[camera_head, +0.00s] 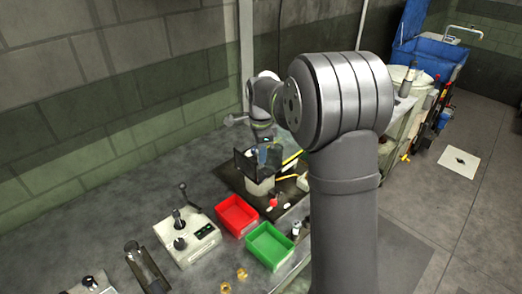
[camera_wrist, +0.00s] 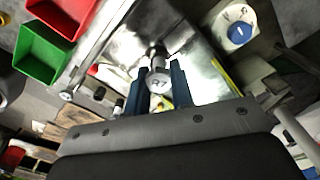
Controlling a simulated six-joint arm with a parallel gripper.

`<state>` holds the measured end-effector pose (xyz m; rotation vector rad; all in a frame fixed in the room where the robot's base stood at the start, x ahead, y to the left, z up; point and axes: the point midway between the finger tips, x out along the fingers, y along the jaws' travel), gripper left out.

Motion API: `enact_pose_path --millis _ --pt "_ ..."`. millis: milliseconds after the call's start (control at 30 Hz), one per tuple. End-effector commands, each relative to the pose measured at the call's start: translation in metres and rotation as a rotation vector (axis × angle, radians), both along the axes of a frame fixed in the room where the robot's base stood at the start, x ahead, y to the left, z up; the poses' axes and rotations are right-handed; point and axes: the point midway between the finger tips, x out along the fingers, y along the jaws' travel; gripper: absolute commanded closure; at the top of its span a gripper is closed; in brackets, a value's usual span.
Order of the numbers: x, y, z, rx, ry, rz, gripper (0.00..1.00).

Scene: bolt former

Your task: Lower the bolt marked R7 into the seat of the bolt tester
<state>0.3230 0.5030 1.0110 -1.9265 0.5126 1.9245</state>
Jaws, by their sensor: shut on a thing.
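In the wrist view, my gripper (camera_wrist: 160,88) has its two blue fingers closed on the bolt marked R7 (camera_wrist: 158,81). The round pale face with the "R7" marking points toward the camera. The bolt's far end is over a shiny metal surface, and I cannot tell whether it touches anything. In the head view, my gripper (camera_head: 262,151) is small and partly hidden at a dark-framed station (camera_head: 260,184) on the bench. A white device with levers and a small display (camera_head: 187,238) stands nearer the camera. I cannot tell which of these is the bolt tester; no seat is clearly visible.
A red bin (camera_head: 237,214) and a green bin (camera_head: 269,246) stand in front of the station; both also show in the wrist view. Small brass pieces (camera_head: 241,273) lie at the bench front. A white unit with a blue round part (camera_wrist: 238,32) is at upper right.

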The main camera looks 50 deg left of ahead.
Motion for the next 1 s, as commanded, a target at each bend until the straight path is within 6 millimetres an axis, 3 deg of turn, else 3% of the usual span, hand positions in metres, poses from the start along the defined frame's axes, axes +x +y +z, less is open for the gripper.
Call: enact_pose_path --millis 1000 --pt "0.000 0.000 -0.024 -0.001 0.001 0.000 1.00"
